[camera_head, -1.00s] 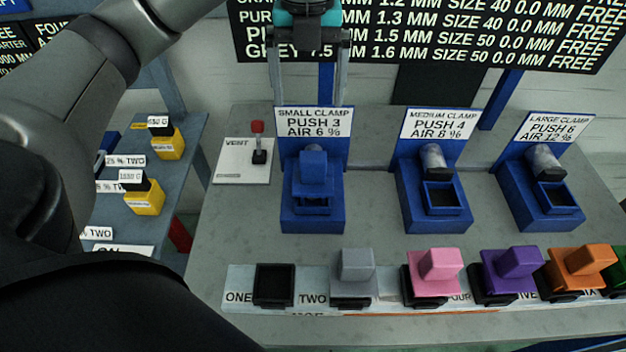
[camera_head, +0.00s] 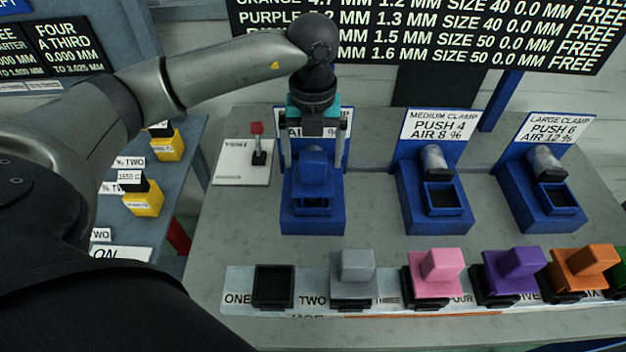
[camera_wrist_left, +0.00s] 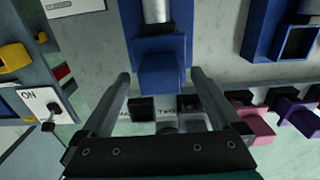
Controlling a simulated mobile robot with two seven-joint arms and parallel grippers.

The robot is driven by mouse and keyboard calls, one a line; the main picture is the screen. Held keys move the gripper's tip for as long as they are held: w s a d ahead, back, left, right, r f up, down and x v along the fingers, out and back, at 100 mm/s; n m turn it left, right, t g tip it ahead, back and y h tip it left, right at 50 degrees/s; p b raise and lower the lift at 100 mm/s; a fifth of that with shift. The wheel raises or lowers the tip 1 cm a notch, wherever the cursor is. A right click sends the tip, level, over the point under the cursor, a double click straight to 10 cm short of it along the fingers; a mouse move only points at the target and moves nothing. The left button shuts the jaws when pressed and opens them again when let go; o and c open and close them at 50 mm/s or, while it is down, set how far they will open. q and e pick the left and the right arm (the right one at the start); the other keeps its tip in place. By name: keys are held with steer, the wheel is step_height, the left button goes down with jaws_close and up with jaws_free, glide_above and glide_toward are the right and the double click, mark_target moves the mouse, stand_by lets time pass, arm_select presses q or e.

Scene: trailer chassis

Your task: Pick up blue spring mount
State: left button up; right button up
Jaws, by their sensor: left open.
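The blue spring mount (camera_head: 314,172) is a small blue block sitting in the blue small clamp (camera_head: 312,218) at the left of the bench. My left gripper (camera_head: 312,160) points down over it, open, with one finger on each side. In the left wrist view the blue spring mount (camera_wrist_left: 161,80) shows between the spread fingers (camera_wrist_left: 160,74). I cannot tell whether either finger touches it. My right gripper is not in view.
A vent lever (camera_head: 258,150) stands left of the small clamp. The medium clamp (camera_head: 438,205) and large clamp (camera_head: 550,200) stand to its right. An empty black slot (camera_head: 274,286) and several coloured mounts, the grey one (camera_head: 353,275) nearest, line the front.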

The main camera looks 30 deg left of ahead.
arm_select(q)
steer(key=shift+f, duration=0.4)
steer(key=shift+c, duration=0.2)
jaws_close()
stand_by(0.3)
steer(key=shift+r, duration=0.1)
